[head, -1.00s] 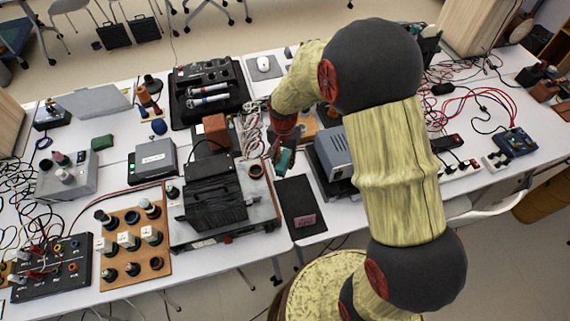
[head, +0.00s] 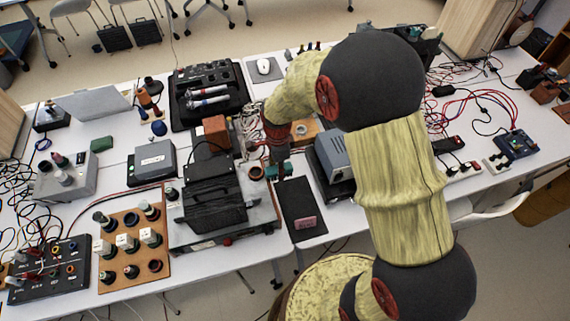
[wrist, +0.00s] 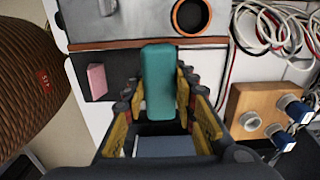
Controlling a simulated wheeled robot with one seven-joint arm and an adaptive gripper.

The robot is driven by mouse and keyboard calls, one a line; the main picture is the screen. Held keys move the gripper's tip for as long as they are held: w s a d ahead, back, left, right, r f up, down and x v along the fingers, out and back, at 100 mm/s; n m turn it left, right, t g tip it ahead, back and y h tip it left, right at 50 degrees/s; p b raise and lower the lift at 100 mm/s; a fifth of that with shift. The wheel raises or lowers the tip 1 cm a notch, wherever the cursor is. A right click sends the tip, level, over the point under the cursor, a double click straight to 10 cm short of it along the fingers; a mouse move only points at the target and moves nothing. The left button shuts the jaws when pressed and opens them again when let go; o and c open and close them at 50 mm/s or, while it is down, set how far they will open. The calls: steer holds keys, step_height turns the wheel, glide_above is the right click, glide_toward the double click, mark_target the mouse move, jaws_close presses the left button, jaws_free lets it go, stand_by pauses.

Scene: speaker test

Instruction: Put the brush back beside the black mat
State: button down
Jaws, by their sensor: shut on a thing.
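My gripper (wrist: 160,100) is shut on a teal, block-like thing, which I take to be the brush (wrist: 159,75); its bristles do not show. The brush stands out between the yellow-padded fingers. In the head view my gripper (head: 280,168) hangs at the far end of the black mat (head: 296,193), close to the dark device's right edge; its height above the table is hard to judge. The black mat also shows in the wrist view (wrist: 119,66), left of and partly behind the brush. A pink block (head: 305,223) lies on the mat's near part.
The dark device (head: 235,222) stands left of the mat. A grey-blue box (head: 335,160) stands to its right. A wooden block (wrist: 252,118) with knobs and coiled cables (wrist: 262,30) lie to the right in the wrist view. A narrow white table strip borders the mat.

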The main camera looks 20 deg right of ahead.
steer(key=w+d+f+b, duration=0.1)
steer(key=w+f, duration=0.1)
steer(key=w, duration=0.1)
steer(key=w+d+f, duration=0.2)
steer(key=w+f, duration=0.1)
steer(key=w+d+f+b, duration=0.1)
steer(key=w+d+f, duration=0.1)
steer(key=w+f, duration=0.1)
steer(key=shift+w+f+b, duration=0.1)
steer(key=shift+w+b, duration=0.2)
steer(key=shift+b, duration=0.05)
steer(key=shift+w+d+f, duration=0.1)
steer(key=shift+w+f, duration=0.1)
steer(key=shift+f, duration=0.15)
steer(key=shift+w+f+b, duration=0.1)
steer(key=shift+f+b, duration=0.55)
steer(key=shift+f, duration=0.85)
steer(key=shift+f, duration=0.1)
steer(key=c, duration=1.4)
jaws_free()
